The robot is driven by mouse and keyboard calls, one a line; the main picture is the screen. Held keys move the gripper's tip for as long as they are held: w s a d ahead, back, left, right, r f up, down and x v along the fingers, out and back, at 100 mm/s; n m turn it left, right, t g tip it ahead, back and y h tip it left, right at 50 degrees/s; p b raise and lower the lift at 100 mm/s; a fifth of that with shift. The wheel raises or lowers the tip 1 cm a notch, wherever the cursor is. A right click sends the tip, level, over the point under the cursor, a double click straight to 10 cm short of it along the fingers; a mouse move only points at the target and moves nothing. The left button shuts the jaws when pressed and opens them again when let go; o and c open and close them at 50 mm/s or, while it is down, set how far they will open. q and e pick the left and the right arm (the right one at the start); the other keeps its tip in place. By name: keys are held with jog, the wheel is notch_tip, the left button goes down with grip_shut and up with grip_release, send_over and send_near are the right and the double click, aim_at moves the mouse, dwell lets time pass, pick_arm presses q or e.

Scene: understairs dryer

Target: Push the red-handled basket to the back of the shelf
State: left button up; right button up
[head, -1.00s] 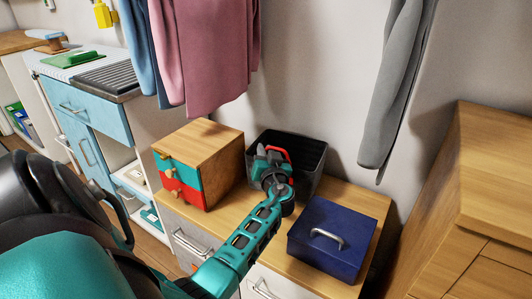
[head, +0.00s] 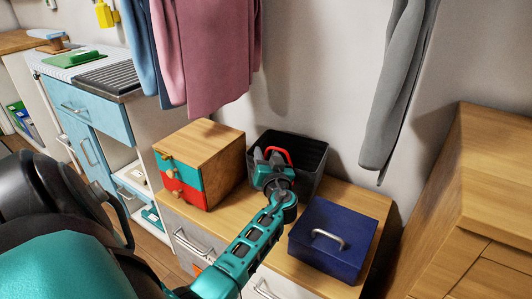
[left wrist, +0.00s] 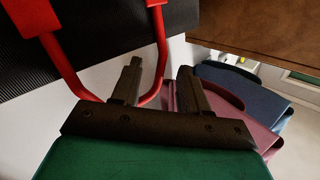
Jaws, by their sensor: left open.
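The black basket (head: 309,160) with ribbed walls stands on the wooden top of a low cabinet, close to the wall. Its red handle (head: 282,152) shows at the near left side of the basket. My left gripper (head: 270,160) is at that near side, right by the handle, with its jaws apart. In the left wrist view, the fingers of my left gripper (left wrist: 160,82) are open. The red handle (left wrist: 70,68) loops close to one finger; I cannot tell whether they touch. The basket's dark ribbed wall (left wrist: 105,35) fills the upper left there. My right gripper is not in view.
A small wooden drawer box (head: 208,145) with teal and red fronts stands left of the basket. A blue box (head: 330,262) with a metal handle sits at the front right. Pink clothes (head: 210,60) and a grey garment (head: 398,90) hang above. A wooden cabinet (head: 490,180) is at right.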

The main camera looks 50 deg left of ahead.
pick_arm(q)
jog(key=v, duration=1.1)
jog(key=shift+s, duration=0.1)
